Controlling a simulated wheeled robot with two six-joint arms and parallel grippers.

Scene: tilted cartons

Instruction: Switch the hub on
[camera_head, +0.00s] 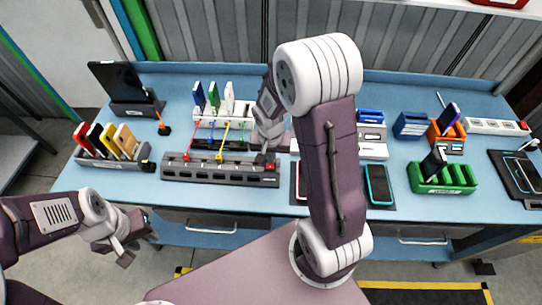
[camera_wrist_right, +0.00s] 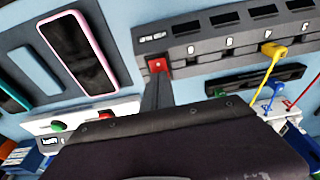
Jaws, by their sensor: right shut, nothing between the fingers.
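The hub (camera_head: 215,172) is a long dark grey strip with a row of ports near the front of the blue table. A red switch (camera_head: 270,167) sits at its right end; it also shows in the right wrist view (camera_wrist_right: 158,65). My right gripper (camera_head: 262,158) is shut and empty, its tip just beside the switch. In the right wrist view the narrow fingers (camera_wrist_right: 156,92) end close to the switch's edge; I cannot tell whether they touch it. A yellow plug (camera_wrist_right: 272,50) sits in one port. My left gripper (camera_head: 138,249) looks open and empty, off the table's front left.
Phones lie on dark pads to the right, one pink-rimmed (camera_wrist_right: 75,50) and one teal-rimmed (camera_head: 378,184). A green rack (camera_head: 443,180) stands further right. A grey rack (camera_head: 112,161) with coloured cards stands left. White units are behind the hub. My right arm hides the middle.

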